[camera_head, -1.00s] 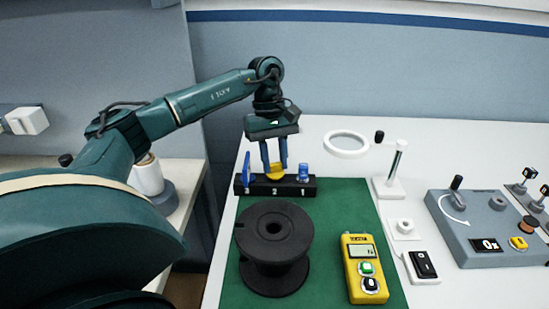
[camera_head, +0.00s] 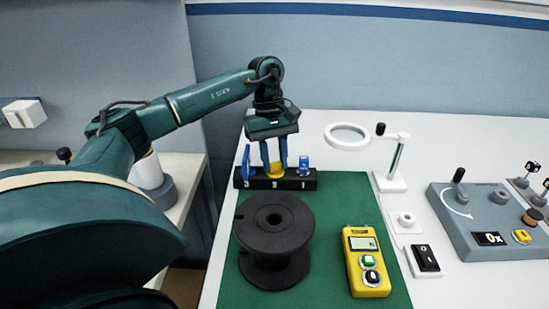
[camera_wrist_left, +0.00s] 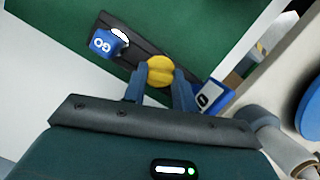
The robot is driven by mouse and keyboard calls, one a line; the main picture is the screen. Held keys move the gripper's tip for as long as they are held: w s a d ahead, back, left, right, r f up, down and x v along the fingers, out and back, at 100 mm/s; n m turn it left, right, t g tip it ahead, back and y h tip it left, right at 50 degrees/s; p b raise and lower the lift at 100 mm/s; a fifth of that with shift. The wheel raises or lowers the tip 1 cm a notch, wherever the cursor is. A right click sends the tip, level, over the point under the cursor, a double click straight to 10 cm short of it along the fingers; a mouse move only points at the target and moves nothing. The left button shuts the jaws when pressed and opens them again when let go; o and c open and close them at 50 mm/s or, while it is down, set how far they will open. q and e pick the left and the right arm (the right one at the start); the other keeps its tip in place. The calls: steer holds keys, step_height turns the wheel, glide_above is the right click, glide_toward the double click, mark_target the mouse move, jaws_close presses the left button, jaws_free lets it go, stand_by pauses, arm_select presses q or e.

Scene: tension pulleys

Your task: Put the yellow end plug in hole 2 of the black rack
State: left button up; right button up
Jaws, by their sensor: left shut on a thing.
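The black rack (camera_head: 308,183) lies on the back edge of the green mat, with its holes numbered 3, 2, 1 from left to right. My left gripper (camera_head: 274,168) points down over the middle of the rack, at hole 2. It is shut on the yellow end plug (camera_head: 275,171), which also shows between the fingers in the left wrist view (camera_wrist_left: 160,71). The plug sits at the rack's top face; how deep it is in the hole is hidden. A blue piece (camera_head: 246,163) stands at hole 3 and another blue plug (camera_head: 304,162) at hole 1. My right gripper is not in view.
A black spool (camera_head: 274,230) and a yellow meter (camera_head: 365,262) stand on the green mat (camera_head: 325,280) in front of the rack. A ring magnifier (camera_head: 348,136) stands at the back right. A grey control box (camera_head: 480,225) lies at the right.

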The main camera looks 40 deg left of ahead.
arm_select(q)
steer(key=shift+f, duration=0.1)
steer(key=o, duration=1)
steer(key=p+v, duration=0.2)
steer(key=v, duration=1.1)
